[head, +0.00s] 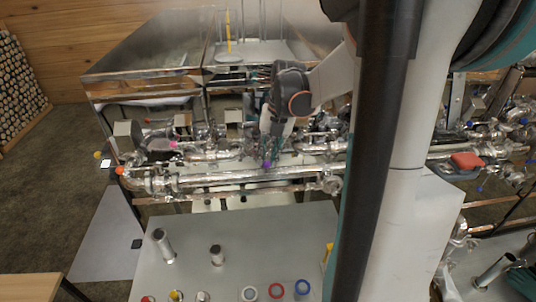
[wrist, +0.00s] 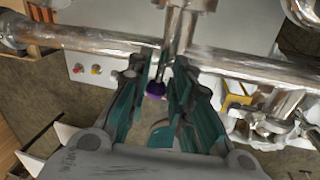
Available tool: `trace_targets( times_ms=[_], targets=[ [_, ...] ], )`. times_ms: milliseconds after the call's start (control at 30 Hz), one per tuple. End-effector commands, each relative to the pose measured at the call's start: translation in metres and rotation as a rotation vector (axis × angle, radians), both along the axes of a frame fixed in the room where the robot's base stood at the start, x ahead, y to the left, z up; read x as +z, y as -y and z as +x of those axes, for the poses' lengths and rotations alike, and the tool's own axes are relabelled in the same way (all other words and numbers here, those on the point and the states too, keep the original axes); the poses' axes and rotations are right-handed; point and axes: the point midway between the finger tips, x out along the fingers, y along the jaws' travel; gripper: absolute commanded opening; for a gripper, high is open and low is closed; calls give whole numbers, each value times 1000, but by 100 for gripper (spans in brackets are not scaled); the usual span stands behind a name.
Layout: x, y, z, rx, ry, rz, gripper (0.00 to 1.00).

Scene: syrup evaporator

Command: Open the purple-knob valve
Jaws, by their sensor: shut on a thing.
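The purple knob (head: 267,164) shows small in the head view, on the shiny pipework at the middle, just below the end of my arm. In the wrist view the purple knob (wrist: 156,88) sits between the fingers, at the end of a dark metal lever that runs up to the pipe. My gripper (wrist: 160,80) has its teal-lined fingers on both sides of the lever and is shut on it. In the head view my gripper (head: 272,150) is small and partly lost against the pipes. The valve body is mostly hidden.
Shiny pipes (head: 235,178) run across the front of the metal evaporator pan (head: 150,60). Other coloured knobs, such as an orange one (head: 120,170) and a pink one (head: 173,144), sit on the left pipes. A grey table (head: 190,280) with jars stands in front.

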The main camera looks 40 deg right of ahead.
Motion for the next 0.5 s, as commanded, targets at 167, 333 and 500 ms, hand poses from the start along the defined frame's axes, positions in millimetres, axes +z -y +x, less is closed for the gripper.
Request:
trace_targets(
  times_ms=[167, 333, 500],
  targets=[
    [0, 0, 1, 0, 1, 0, 28],
    [0, 0, 0, -1, 1, -1, 28],
    [9, 0, 0, -1, 1, -1, 28]
  ],
)
